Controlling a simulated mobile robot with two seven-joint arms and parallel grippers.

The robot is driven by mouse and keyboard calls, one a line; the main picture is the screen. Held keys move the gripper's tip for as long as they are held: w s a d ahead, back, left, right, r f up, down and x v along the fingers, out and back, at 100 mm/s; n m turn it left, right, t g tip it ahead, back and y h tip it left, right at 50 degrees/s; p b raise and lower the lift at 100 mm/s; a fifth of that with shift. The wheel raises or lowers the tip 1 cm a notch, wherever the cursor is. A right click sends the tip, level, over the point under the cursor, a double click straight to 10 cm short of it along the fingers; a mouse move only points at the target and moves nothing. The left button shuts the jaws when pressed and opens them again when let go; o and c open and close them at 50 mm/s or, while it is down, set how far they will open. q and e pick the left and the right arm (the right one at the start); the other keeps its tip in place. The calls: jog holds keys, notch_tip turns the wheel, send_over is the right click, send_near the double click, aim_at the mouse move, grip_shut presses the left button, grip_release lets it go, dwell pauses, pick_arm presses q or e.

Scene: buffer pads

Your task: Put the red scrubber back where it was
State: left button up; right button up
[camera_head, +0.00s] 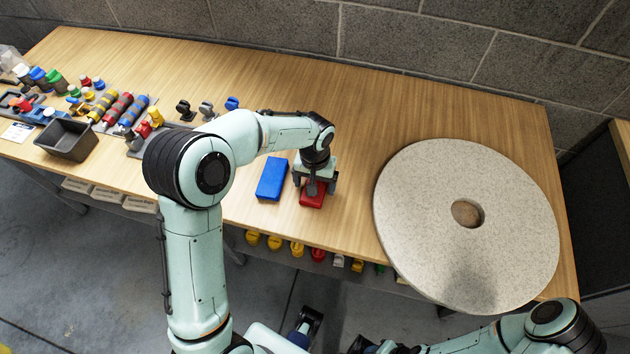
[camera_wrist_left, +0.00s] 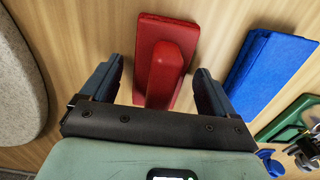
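The red scrubber (camera_head: 313,195), a flat block with a raised handle, lies on the wooden table. My left gripper (camera_head: 315,181) is over it, pointing down. In the left wrist view the red scrubber (camera_wrist_left: 165,70) sits between the two fingers of my left gripper (camera_wrist_left: 158,90). A gap shows on each side, so the fingers are open and do not grip it. A blue block (camera_head: 272,178) lies just left of the scrubber in the head view.
A large speckled round disc with a centre hole (camera_head: 420,210) covers the table's right part. A dark bin (camera_head: 67,139) and several coloured tools stand at the left. Several yellow items (camera_head: 274,243) sit under the front edge. The table behind the scrubber is clear.

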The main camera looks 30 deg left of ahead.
pick_arm(q)
jog(key=shift+r, duration=0.35)
notch_tip(320, 180, up, 12)
jog(key=p, duration=0.1)
jog(key=shift+f+p, duration=0.15)
jog(key=shift+p, duration=0.15)
dwell(0.3)
